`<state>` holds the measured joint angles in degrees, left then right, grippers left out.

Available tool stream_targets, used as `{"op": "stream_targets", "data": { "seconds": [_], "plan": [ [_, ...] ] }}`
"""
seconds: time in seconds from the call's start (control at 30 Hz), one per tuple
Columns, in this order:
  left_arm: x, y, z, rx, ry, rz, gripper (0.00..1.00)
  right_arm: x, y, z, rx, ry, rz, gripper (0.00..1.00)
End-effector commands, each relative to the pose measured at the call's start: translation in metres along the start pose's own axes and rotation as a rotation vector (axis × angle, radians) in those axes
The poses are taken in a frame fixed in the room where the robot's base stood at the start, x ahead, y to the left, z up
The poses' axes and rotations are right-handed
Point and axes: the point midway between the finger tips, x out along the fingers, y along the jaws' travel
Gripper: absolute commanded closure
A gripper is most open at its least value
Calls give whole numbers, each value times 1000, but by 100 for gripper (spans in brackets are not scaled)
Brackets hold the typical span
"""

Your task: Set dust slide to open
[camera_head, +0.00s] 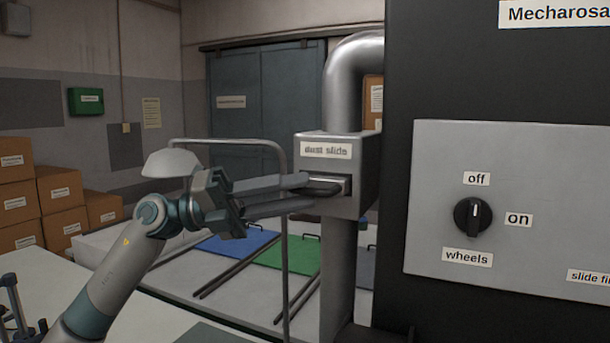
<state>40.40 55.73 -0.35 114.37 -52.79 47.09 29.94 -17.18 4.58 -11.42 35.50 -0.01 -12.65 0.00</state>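The dust slide (326,187) is a dark tab in a slot on the front of a grey metal box labelled "dust slide" (326,150), set in a thick grey pipe. My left gripper (308,193) comes in from the left. Its two long fingers are apart, one above the other, with a visible gap between them. Their tips are at the tab, which appears to lie between them; contact cannot be made out. How far the slide is pushed in or pulled out is hard to tell. My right gripper is not in view.
A black machine (395,180) stands right of the pipe, with a grey panel holding a "wheels" knob (473,216). A thin metal rail (284,250) stands left of the pipe. Behind lie a blue mat (238,242) and a green mat (288,253). Cardboard boxes (60,190) are stacked left.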

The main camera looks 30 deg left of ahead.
Motion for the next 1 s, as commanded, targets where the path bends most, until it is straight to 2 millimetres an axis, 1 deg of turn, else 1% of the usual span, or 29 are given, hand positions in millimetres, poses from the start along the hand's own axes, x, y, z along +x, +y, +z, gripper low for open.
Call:
{"op": "stream_targets", "data": {
  "seconds": [0.03, 0.2, 0.57, 0.7, 0.9, 1.0],
  "plan": [
    [7, -3, 1, -1, 1, -2, 70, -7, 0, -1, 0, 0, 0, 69],
    [19, -1, 0, -1, 1, 0, 70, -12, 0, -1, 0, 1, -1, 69],
    [22, 0, 0, -1, 0, 0, 70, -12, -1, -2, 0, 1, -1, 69],
    [22, 0, 0, -1, 0, 0, 100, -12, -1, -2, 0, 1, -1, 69],
    [21, 0, -1, 1, 0, 0, 100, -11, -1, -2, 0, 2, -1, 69],
    [18, -2, -5, 3, -2, 1, 100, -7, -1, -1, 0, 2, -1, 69]
  ]
}}
